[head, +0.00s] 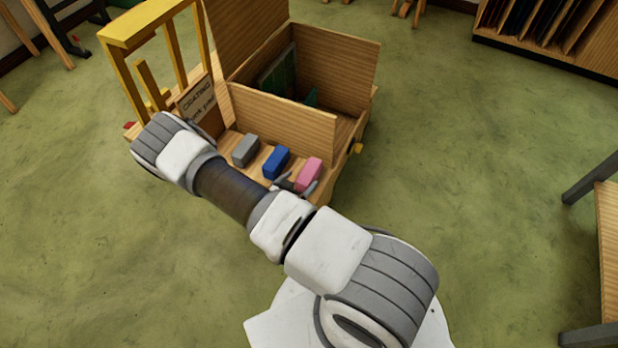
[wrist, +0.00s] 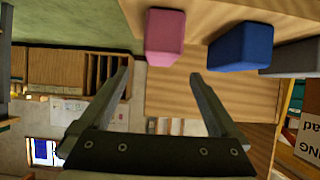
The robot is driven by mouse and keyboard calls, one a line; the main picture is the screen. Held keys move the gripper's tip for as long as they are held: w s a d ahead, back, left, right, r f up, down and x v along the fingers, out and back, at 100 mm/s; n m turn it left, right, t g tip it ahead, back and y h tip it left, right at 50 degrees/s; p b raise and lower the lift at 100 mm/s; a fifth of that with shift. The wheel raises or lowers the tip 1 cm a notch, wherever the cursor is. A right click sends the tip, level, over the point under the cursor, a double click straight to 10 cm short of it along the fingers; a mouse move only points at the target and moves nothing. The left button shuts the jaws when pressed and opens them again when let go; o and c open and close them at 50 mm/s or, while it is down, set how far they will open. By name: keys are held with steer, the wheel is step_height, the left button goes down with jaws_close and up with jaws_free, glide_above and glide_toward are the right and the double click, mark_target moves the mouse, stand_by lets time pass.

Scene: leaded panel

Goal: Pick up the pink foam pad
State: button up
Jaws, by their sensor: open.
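The pink foam pad (head: 309,173) stands on the near wooden ledge of the box, at the right end of a row of pads. In the wrist view the pink foam pad (wrist: 165,37) is at the top, just beyond the fingertips. My gripper (head: 297,186) is beside the pad on its near side in the head view, partly hidden by my arm. In the wrist view my gripper (wrist: 160,76) is open with nothing between its fingers. I cannot tell how large the gap to the pad is.
A blue pad (head: 276,162) is beside the pink one, and a grey pad (head: 245,150) is farther left. The open wooden box (head: 280,118) rises behind them. A sign (head: 198,103) and yellow frame (head: 133,25) stand at left. Green floor (head: 470,190) is clear at right.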

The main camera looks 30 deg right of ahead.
mark_target(312, 167)
steer(key=b+x, duration=0.3)
steer(key=x, duration=0.8)
steer(key=shift+w+b, duration=0.1)
steer(key=shift+b, duration=0.2)
steer(key=shift+c, duration=0.3)
